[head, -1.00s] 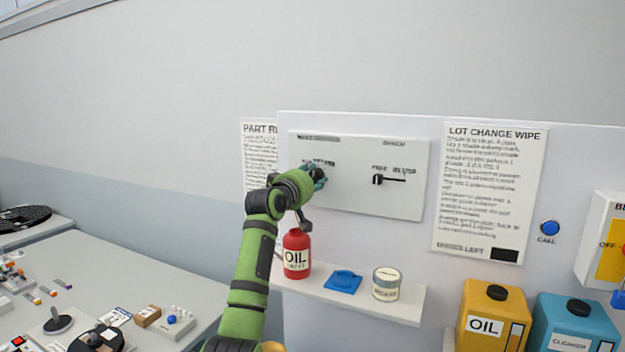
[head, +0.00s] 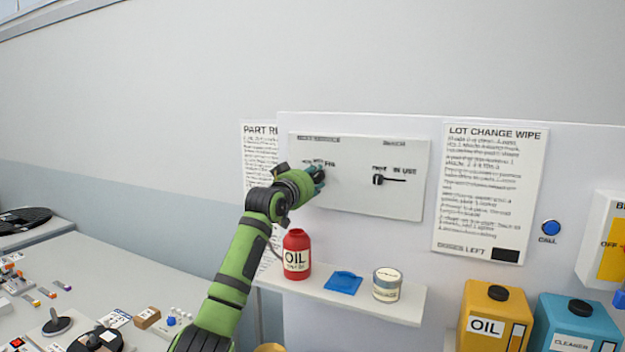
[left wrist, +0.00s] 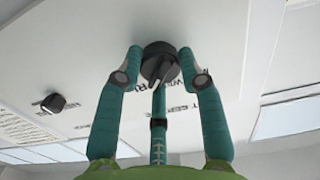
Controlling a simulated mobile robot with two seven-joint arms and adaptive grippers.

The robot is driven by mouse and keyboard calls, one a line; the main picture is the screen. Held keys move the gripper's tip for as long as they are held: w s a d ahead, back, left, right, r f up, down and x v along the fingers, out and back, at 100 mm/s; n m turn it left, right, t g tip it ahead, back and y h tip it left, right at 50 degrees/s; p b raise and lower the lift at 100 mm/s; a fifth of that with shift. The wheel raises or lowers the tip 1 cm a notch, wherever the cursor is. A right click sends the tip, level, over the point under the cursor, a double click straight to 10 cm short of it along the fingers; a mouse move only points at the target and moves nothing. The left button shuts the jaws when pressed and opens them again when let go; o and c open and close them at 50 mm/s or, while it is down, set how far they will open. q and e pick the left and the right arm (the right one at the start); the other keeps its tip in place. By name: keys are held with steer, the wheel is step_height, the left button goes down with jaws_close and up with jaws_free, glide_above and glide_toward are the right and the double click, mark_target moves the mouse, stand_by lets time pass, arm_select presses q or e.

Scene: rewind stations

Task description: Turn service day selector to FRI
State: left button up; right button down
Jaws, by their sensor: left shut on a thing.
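The day selector is a black round knob with a pale pointer line (left wrist: 160,64), seen in the left wrist view on the white panel (head: 352,203). My left gripper (left wrist: 160,74) is shut on this knob, with teal fingers on either side of it. In the head view my left gripper (head: 318,178) is at the left part of the panel and hides most of the knob and its day labels. I cannot read which day the pointer marks. My right gripper is not in view.
A second black knob (head: 378,180), labelled IN USE, sits to the right on the panel. Below, a shelf (head: 400,309) bears a red oil bottle (head: 297,262), a blue item (head: 343,283) and a tin (head: 387,290). A lot change notice (head: 489,190) hangs at right.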

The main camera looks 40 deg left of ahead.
arm_select(q)
steer(key=shift+f+m, duration=0.35)
steer(key=shift+m, duration=0.45)
steer(key=shift+f, duration=0.1)
steer(key=o, duration=1.1)
steer(key=shift+o, duration=0.2)
steer(key=shift+d+r, duration=0.1)
steer(key=shift+r, duration=0.15)
steer(key=v, duration=1.1)
steer(key=shift+s, duration=0.4)
